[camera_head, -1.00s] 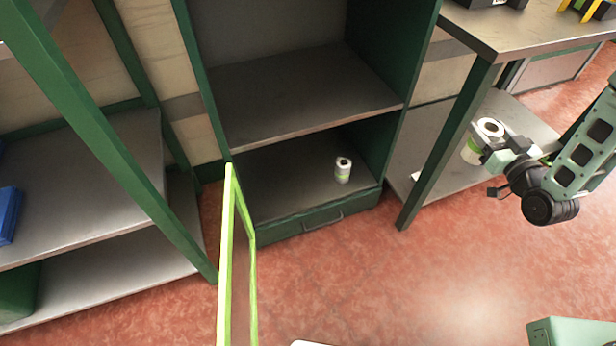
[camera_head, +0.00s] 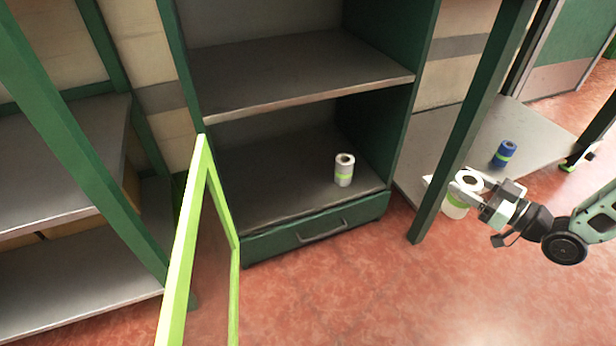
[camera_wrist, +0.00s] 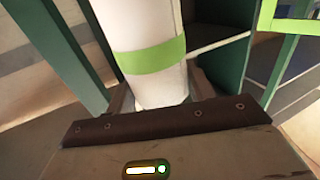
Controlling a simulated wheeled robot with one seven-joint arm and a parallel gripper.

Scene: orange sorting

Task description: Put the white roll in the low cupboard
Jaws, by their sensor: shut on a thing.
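My gripper (camera_head: 479,189) is shut on a white roll (camera_head: 456,203) with a green band, held upright in front of the green table leg at the right. The roll fills the middle of the wrist view (camera_wrist: 148,50), with the jaws at its lower end. The low cupboard (camera_head: 262,212) stands open at the centre, left of my gripper. A second white roll (camera_head: 344,170) with a green band stands upright on the cupboard's lower shelf, towards the right. The cupboard door (camera_head: 178,290), with a bright green frame, is swung open towards me at the left.
A drawer (camera_head: 318,232) lies below the cupboard's lower shelf. A green table leg (camera_head: 470,125) stands between cupboard and gripper. A blue roll (camera_head: 504,153) stands on the low shelf at the right. Green-framed shelving (camera_head: 60,185) stands at the left. The lower shelf is clear left of its roll.

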